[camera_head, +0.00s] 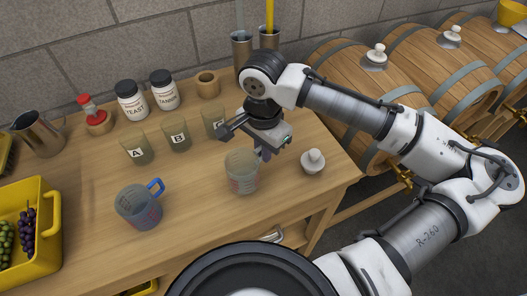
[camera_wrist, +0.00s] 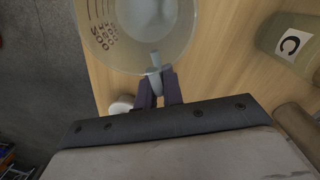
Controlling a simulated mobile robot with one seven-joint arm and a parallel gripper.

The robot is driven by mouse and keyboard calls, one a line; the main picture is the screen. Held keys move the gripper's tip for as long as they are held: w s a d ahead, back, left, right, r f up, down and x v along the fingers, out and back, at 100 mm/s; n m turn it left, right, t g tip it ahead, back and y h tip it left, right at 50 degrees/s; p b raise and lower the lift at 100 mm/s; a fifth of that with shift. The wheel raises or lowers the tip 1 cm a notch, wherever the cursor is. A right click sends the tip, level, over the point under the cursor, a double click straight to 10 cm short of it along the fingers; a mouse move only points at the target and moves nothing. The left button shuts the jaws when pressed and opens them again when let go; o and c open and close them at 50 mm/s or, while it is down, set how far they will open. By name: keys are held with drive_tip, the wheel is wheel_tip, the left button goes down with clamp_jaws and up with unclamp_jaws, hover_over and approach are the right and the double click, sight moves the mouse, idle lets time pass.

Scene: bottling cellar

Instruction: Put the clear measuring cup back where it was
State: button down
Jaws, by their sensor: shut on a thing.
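The clear measuring cup (camera_head: 242,172) with red markings is upright at the front right of the wooden table (camera_head: 195,215). In the wrist view the clear measuring cup (camera_wrist: 135,35) shows from above, its dark markings on the left side. My gripper (camera_head: 262,150) is at the cup's far right side. In the wrist view my gripper (camera_wrist: 160,88) is shut on the cup's pale handle tab (camera_wrist: 155,70). I cannot tell whether the cup's base touches the table.
A grey measuring cup with a blue handle (camera_head: 139,207) stands to the left. Beakers A (camera_head: 137,150), B (camera_head: 177,136) and C (camera_head: 213,122) stand in a row behind. A white stopper (camera_head: 313,162) is close on the right. Bare table lies between the two cups.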

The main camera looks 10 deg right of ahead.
drive_tip(key=shift+f, duration=0.7)
drive_tip(key=shift+f, duration=0.2)
drive_tip(key=c, duration=1.5)
unclamp_jaws()
drive_tip(key=shift+c, duration=0.2)
wheel_tip(320, 180, up, 12)
drive_tip(key=shift+r, duration=0.25)
